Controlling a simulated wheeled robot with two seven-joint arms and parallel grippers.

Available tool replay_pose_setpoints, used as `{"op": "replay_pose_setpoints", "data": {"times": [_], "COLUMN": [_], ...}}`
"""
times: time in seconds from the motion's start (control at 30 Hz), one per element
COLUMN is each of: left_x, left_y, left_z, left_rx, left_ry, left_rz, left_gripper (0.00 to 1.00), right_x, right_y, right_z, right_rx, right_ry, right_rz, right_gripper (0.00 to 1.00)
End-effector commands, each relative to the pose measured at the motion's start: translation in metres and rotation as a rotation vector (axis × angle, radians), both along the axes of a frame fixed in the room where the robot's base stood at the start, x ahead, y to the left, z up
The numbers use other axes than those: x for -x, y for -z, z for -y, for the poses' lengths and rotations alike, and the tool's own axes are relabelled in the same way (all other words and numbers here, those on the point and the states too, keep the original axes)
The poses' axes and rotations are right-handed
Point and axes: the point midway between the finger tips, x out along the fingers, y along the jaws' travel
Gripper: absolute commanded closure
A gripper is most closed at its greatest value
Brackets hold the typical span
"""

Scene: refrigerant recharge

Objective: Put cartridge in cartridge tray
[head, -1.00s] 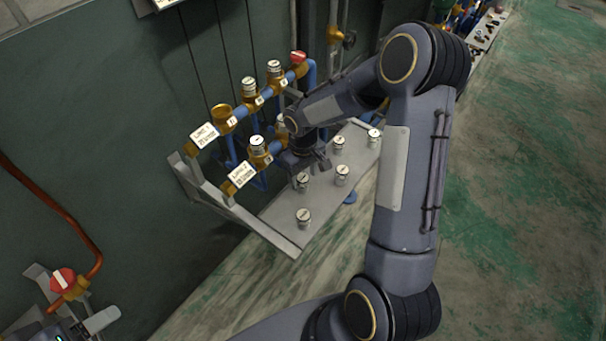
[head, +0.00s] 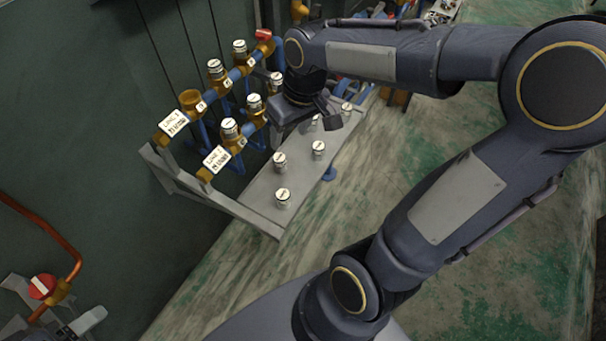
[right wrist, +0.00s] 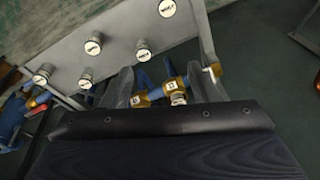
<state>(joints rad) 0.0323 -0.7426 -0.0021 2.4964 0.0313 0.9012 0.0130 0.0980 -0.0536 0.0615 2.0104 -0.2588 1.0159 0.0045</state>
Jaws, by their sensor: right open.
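Several small silver cartridges with white tops stand upright on the grey cartridge tray (head: 250,192), among them a near one (head: 283,198), a left one (head: 279,161) and a right one (head: 318,150). Other cartridges sit in brass sockets on the Line 1 and Line 2 pipes, such as one on Line 2 (head: 229,128). One Line 1 socket (head: 190,101) is empty. My right gripper (head: 318,112) is open over the tray's far half, partly covering a cartridge. My left gripper is not identifiable.
Blue pipes and a red valve cap (head: 263,35) stand behind the tray against the dark wall. A red valve knob (head: 42,287) on a copper pipe is at lower left.

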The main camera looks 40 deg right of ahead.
Motion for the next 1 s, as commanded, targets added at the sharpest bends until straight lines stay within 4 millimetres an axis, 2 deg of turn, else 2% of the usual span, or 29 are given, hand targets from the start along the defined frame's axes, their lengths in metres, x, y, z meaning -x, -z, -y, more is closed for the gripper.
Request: {"op": "replay_pose_setpoints", "data": {"times": [0.03,0.1,0.2,0.33,0.5,0.77,1.0], "left_x": [0.0,0.0,0.0,0.0,0.0,0.0,0.0], "left_y": [0.0,0.0,0.0,0.0,0.0,0.0,-0.011], "left_z": [0.0,0.0,0.0,0.0,0.0,0.0,0.0], "left_rx": [0.0,0.0,0.0,0.0,0.0,0.0,0.0], "left_ry": [0.0,0.0,0.0,0.0,0.0,0.0,0.0], "left_rz": [0.0,0.0,0.0,0.0,0.0,0.0,0.0], "left_gripper": [0.36,0.36,0.36,0.36,0.36,0.36,0.36], "right_x": [0.025,0.054,0.089,0.117,0.131,0.132,0.131], "right_y": [-0.01,-0.016,-0.017,-0.012,-0.007,-0.007,-0.02], "right_z": [-0.006,-0.016,-0.03,-0.046,-0.055,-0.056,-0.056], "right_rx": [-0.033,-0.086,-0.157,-0.233,-0.277,-0.28,-0.279], "right_ry": [0.03,0.069,0.115,0.158,0.181,0.183,0.182], "right_rz": [0.05,0.105,0.177,0.244,0.281,0.283,0.283], "right_gripper": [0.45,0.45,0.45,0.45,0.45,0.45,0.45]}}
